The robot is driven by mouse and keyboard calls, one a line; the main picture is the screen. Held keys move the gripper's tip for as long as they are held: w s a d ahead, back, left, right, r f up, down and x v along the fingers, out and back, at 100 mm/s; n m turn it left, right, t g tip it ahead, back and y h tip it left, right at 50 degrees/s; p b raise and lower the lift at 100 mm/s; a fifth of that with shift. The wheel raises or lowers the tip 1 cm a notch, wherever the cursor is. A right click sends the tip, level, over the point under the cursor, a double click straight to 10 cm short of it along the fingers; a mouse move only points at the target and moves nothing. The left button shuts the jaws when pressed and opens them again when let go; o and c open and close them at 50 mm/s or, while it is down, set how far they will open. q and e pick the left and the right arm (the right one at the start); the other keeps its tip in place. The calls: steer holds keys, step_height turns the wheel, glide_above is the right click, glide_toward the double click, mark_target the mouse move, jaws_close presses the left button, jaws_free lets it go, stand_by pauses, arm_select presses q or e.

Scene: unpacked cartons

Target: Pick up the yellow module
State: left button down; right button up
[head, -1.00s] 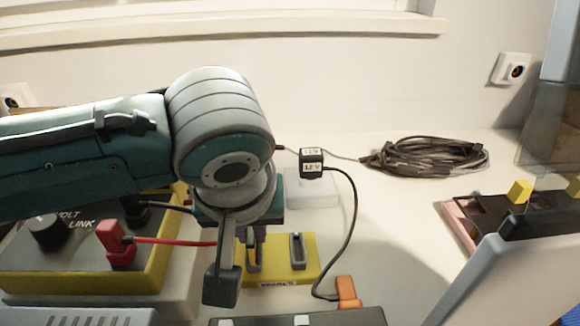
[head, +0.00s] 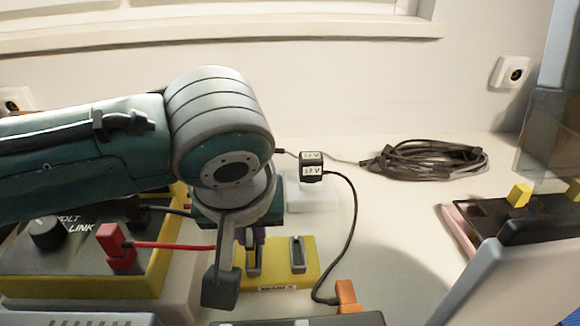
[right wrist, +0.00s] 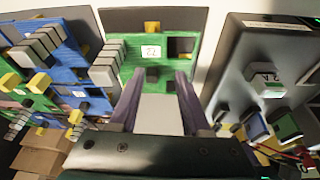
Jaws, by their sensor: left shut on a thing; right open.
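The yellow module (head: 300,273) is a low yellow block with two grey slotted uprights and a white label on its front. It sits on the pale worktop. My left gripper (head: 258,238) is above its left part. Its purple fingers are shut at the left grey upright, and my own wrist partly hides the contact. I see no clear gap under the module. My right gripper (right wrist: 161,76) is open and empty in the right wrist view, with its purple fingers apart in front of a green board (right wrist: 118,50) labelled 22.
A yellow-edged box (head: 70,262) with a knob and red plug stands left of the module. A black adapter (head: 311,172) with a cable stands behind it, and an orange clip (head: 347,296) lies to the right. A cable coil (head: 425,160) lies at the back.

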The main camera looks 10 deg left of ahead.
mark_target(250, 231)
arm_select(q)
step_height(250, 231, up, 20)
steer(key=p, duration=0.5)
steer(key=shift+f, duration=0.2)
